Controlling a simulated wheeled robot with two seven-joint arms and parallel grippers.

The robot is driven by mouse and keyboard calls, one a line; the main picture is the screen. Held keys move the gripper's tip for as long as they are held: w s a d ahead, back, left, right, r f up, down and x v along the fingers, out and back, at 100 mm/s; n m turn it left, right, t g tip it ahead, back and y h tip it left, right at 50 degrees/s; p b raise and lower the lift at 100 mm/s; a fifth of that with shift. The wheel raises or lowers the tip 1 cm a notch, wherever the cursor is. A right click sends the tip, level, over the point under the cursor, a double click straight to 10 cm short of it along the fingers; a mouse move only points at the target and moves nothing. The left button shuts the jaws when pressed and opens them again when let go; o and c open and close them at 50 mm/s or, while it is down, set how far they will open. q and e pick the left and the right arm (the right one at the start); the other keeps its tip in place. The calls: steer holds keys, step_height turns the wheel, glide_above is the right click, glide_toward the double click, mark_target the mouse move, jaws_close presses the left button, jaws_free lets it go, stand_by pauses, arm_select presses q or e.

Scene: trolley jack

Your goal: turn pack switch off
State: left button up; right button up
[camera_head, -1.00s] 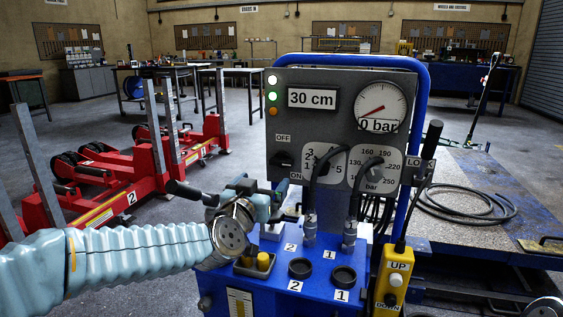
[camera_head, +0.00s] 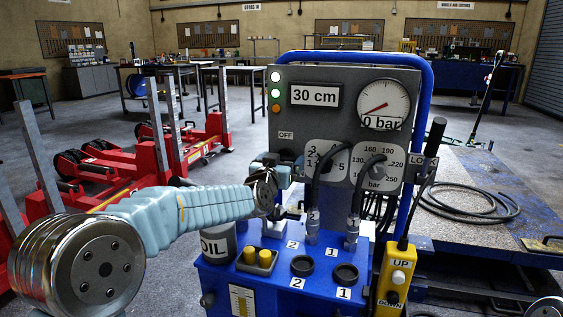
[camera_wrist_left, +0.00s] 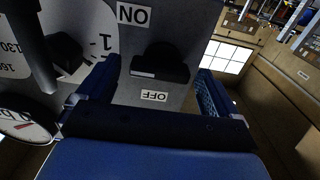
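The grey control panel (camera_head: 350,82) stands on the blue console. The black pack switch (camera_wrist_left: 160,64) is on its left side, between the ON label (camera_wrist_left: 133,15) and the OFF label (camera_wrist_left: 154,96), which are upside down in the left wrist view. OFF (camera_head: 286,135) is the upper label in the head view. The switch lever's position is hard to tell. My left gripper (camera_head: 285,172) is at the panel by the switch, partly covering it and hiding ON. In the left wrist view its fingers (camera_wrist_left: 158,72) are apart, one on each side of the switch, apparently empty. My right gripper is out of view.
Black hoses (camera_head: 322,190) with couplings hang in front of the panel just right of my left gripper. A selector dial (camera_head: 325,158) is close by. A yellow pendant (camera_head: 395,278) hangs at right.

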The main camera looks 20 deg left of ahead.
arm_select(q)
steer(key=c, duration=1)
steer(key=shift+a+n+b, duration=0.2)
steer(key=shift+n+b, duration=1.95)
steer(key=shift+n, duration=2.35)
steer(key=shift+a+n+b, duration=0.15)
steer(key=shift+n+b, duration=1.95)
steer(key=shift+n, duration=2.4)
steer(key=o, duration=1)
steer(key=shift+o, duration=0.2)
